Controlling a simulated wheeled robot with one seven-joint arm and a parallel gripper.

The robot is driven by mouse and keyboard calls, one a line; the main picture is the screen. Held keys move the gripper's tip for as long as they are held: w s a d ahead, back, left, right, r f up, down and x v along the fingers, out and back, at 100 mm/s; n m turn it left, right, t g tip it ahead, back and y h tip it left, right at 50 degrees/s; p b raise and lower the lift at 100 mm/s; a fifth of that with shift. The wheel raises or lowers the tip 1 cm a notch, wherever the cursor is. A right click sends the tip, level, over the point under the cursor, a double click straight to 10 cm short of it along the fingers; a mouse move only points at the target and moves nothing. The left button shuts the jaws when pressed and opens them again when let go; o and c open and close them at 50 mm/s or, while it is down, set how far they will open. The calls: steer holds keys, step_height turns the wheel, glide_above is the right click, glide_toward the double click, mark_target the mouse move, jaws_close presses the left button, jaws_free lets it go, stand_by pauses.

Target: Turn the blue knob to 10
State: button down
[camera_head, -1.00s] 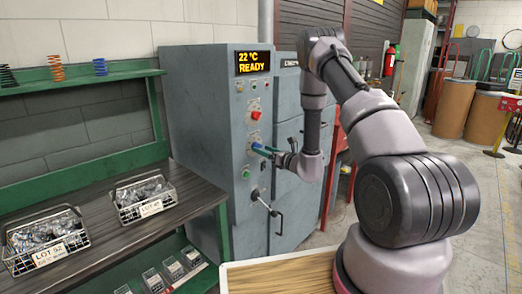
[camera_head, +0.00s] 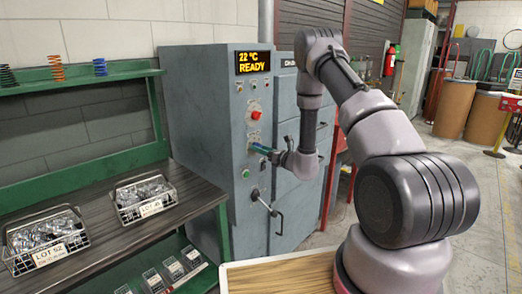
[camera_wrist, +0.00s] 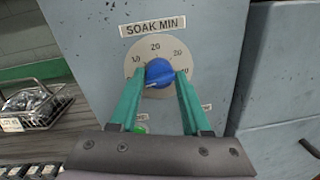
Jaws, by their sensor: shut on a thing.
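The blue knob (camera_wrist: 158,73) sits at the centre of a round dial plate (camera_wrist: 134,60) under a "SOAK MIN" label (camera_wrist: 154,29) on the grey cabinet front. The dial shows 20 at the top, what looks like 10 at the left, and another number at the upper right. A pale mark shows on the knob's lower left edge, but its exact reading is unclear. My gripper's green fingers (camera_wrist: 160,76) stand on either side of the knob and are shut on it. In the head view my gripper (camera_head: 258,149) reaches the cabinet front, with the knob mostly hidden.
The grey cabinet (camera_head: 208,130) carries a "22 °C READY" display (camera_head: 253,62), a red button (camera_head: 256,115) and a lower handle (camera_head: 264,203). A bench (camera_head: 120,240) with wire baskets (camera_head: 145,198) stands at the left.

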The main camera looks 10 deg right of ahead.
steer(key=shift+m+g, duration=0.4)
steer(key=shift+m, duration=4.1)
steer(key=shift+s+a, duration=0.1)
steer(key=shift+c, duration=2)
jaws_free()
